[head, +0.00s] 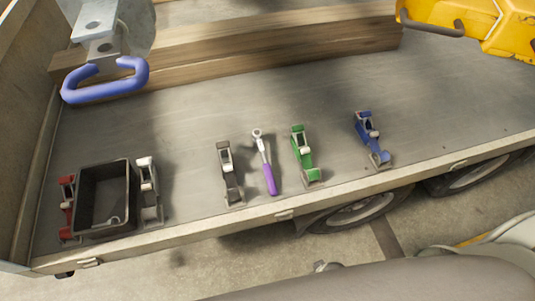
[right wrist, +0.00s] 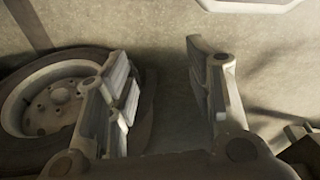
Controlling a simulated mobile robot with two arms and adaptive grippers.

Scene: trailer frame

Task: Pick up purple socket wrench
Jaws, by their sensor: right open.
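The purple socket wrench (head: 268,170) lies on the grey trailer bed (head: 330,100), its purple handle toward the near edge and its silver head pointing away. It lies between a dark clamp-like tool (head: 229,170) on its left and a green one (head: 302,155) on its right. In the right wrist view, my right gripper (right wrist: 165,95) is open and empty, with the floor and a wheel behind it; the wrench is not in that view. My left gripper is not in view.
A black bin (head: 80,205) stands at the left between a red tool (head: 67,205) and a grey one (head: 149,190). A blue tool (head: 371,140) lies at the right. A blue hook (head: 105,95), wooden beams (head: 250,40) and a yellow machine part (head: 480,20) are farther back. A wheel (right wrist: 55,105) is below.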

